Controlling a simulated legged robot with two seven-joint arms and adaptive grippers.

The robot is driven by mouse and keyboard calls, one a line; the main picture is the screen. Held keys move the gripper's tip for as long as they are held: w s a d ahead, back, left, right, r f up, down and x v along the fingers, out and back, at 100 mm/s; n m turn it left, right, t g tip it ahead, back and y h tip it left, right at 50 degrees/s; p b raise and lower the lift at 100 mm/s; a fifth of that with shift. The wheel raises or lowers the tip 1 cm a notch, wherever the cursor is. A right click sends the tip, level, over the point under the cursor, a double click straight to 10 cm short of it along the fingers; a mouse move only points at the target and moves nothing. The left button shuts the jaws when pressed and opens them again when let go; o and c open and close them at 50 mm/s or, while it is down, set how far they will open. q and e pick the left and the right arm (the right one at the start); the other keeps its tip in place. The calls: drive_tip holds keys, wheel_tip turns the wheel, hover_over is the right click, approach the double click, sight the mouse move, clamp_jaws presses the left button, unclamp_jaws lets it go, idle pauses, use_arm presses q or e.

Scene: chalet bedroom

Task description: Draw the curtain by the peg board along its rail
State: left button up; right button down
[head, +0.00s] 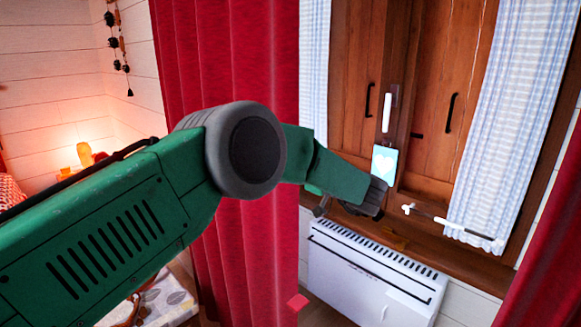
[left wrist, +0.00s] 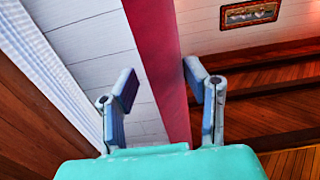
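A long red curtain (head: 225,60) hangs in folds left of the window, partly behind my left arm. Another red curtain (head: 548,265) shows at the right edge. My left gripper (head: 375,200) reaches past the left curtain, in front of the window; its fingers are hard to make out there. In the left wrist view my left gripper (left wrist: 160,85) is open, with two fingers apart. A red curtain strip (left wrist: 165,60) shows between them, apparently the right-hand curtain; I cannot tell how far off it is. No peg board can be made out. My right gripper is not in view.
Blue checked curtains (head: 520,100) hang at the wooden window (head: 420,80). A white heater (head: 370,275) stands below the sill. A framed picture (left wrist: 250,13) hangs on the wall.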

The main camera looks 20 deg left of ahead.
use_arm(q)
drive_tip(key=shift+d, duration=0.1)
drive_tip(key=v, duration=1.2)
drive_tip(key=shift+w+f, duration=0.1)
drive_tip(key=shift+w, duration=0.05)
